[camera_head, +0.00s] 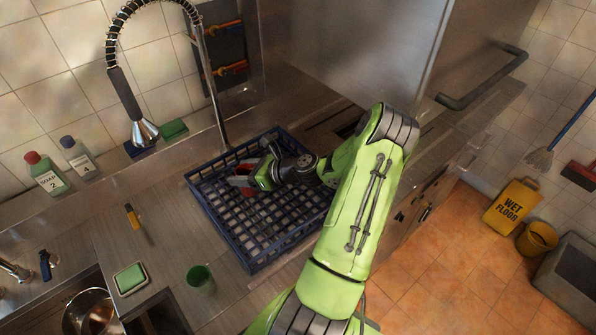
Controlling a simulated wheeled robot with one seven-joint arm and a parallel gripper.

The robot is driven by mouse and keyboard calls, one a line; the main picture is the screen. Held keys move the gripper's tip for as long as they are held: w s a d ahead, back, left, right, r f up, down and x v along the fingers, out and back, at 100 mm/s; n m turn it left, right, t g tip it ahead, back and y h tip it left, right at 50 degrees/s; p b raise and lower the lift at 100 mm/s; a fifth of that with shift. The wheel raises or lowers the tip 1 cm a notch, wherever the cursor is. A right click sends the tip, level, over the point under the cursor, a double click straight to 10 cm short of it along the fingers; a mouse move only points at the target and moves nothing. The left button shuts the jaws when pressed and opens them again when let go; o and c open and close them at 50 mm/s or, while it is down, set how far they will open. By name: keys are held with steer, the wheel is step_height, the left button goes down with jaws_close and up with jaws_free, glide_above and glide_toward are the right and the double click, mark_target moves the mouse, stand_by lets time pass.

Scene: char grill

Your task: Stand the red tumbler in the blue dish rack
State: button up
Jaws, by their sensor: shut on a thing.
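The blue dish rack (254,264) lies on the steel counter, an open crate with a grid floor. My green arm reaches over its right side. My gripper (246,177) is inside the rack's outline, towards its back left. It is shut on the red tumbler (238,181), of which only a small red part shows. The rest is hidden by the gripper. I cannot tell whether the tumbler touches the rack floor or is upright.
A green cup (201,280) and a sponge in a dish (131,279) stand left of the rack. A spray tap (145,130) hangs behind it. Two soap bottles (47,174) stand at the back left. A large steel hood (365,45) is at the back right.

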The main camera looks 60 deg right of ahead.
steer(key=f, duration=1)
steer(key=shift+s+a+b, duration=0.1)
steer(key=shift+s+b, duration=0.15)
steer(key=shift+b, duration=0.1)
steer(key=shift+f, duration=0.15)
steer(key=o, duration=1.1)
steer(key=shift+c, duration=0.2)
